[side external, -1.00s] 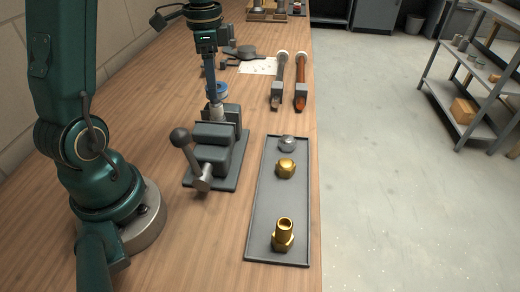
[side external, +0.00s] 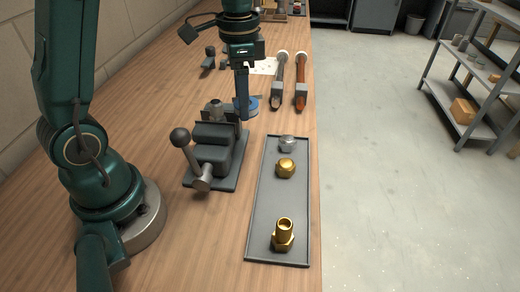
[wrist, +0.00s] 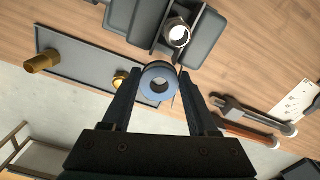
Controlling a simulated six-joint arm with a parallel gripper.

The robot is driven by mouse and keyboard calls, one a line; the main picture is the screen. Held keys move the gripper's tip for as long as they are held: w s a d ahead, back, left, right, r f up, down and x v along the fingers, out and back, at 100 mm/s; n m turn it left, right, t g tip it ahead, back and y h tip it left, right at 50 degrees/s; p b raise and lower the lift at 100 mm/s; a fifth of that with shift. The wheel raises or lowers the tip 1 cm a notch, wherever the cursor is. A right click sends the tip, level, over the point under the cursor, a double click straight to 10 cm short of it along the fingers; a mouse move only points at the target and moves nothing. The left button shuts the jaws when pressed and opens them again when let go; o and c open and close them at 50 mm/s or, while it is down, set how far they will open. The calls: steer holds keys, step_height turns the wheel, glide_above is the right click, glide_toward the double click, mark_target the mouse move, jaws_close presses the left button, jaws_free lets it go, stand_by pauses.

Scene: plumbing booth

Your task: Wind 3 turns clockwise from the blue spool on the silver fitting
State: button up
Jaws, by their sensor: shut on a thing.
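The blue spool (side external: 246,107) is between the fingers of my gripper (side external: 243,112), just right of the vise in the side view. In the wrist view the spool (wrist: 160,84) shows as a blue ring with a pale hub, and the fingers of my gripper (wrist: 161,98) are shut on it. The silver fitting (side external: 215,108) stands upright in the grey vise (side external: 217,150). In the wrist view the fitting (wrist: 179,35) shows its round open end just beyond the spool, apart from it. I cannot make out the number of wraps on it.
A grey tray (side external: 272,208) in front holds a silver nut (side external: 287,143), a gold nut (side external: 285,168) and a brass fitting (side external: 283,236). Two pipe wrenches (side external: 279,82) (side external: 301,82) lie behind. The vise handle (side external: 188,155) sticks up front left.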

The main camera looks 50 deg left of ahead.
steer(key=s, duration=0.1)
steer(key=s+d, duration=0.1)
steer(key=s, duration=0.1)
steer(key=s+d, duration=0.1)
steer(key=s, duration=0.2)
steer(key=s+a, duration=0.1)
steer(key=s, duration=0.1)
steer(key=shift+s+a, duration=0.35)
step_height(320, 180, up, 7)
steer(key=shift+s+a, duration=0.4)
steer(key=shift+a, duration=0.05)
